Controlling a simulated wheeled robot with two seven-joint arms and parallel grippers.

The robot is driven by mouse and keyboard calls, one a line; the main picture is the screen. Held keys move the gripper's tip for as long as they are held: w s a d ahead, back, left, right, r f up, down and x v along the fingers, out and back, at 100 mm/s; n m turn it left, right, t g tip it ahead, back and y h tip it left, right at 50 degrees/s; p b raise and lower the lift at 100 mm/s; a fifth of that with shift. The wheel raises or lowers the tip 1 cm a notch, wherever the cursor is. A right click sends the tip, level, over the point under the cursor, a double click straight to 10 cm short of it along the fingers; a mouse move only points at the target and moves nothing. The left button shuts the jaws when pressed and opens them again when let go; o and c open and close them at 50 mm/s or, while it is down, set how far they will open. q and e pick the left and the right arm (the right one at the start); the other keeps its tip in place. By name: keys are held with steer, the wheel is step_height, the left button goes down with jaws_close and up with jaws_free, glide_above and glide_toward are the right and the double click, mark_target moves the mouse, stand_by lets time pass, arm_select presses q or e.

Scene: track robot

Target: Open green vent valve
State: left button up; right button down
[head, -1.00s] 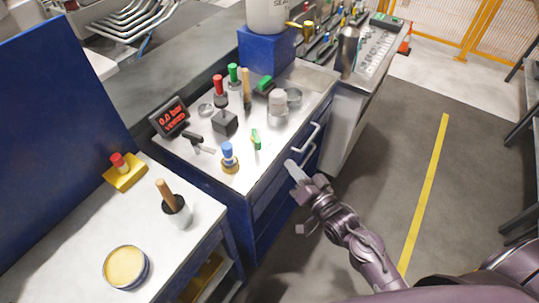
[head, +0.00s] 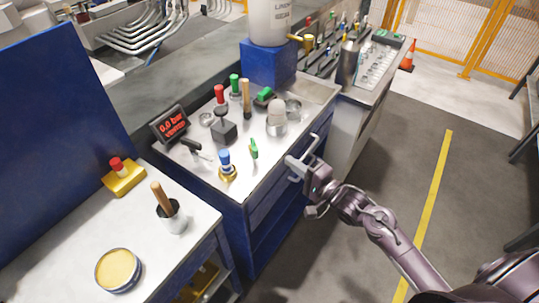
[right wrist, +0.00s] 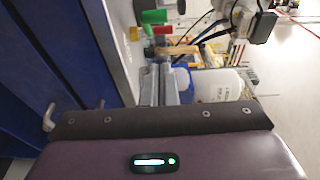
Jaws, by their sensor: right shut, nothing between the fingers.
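A small green lever (head: 253,149) stands near the front edge of the blue workbench's light top, in the head view. I take it as the vent valve's handle, though other green parts are on the bench. A display (head: 171,124) at the bench's left reads 0.0 bar, with what looks like "vented" below. My right gripper (head: 291,161) is shut and empty, beside the bench's front edge, to the right of the green lever and apart from it. Its fingers (right wrist: 158,85) show in the right wrist view, with green parts (right wrist: 153,17) beyond. My left gripper is out of view.
A blue-topped valve (head: 226,165) sits left of the lever. Red (head: 219,94) and green (head: 235,83) knobs stand behind. A drawer handle (head: 302,150) is close to my gripper. The floor (head: 390,150) to the right is clear.

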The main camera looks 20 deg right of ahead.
steer(key=shift+w+a+p, duration=0.45)
steer(key=shift+w+a, duration=0.7)
steer(key=shift+a, duration=0.25)
steer(key=shift+w+a+p, duration=0.45)
steer(key=shift+w+a, duration=0.65)
steer(key=shift+a, duration=0.25)
steer(key=shift+a, duration=0.1)
steer(key=shift+s+a+m+t+h, duration=0.1)
steer(key=shift+a+m+t+h, duration=0.1)
steer(key=shift+m+t+h, duration=0.3)
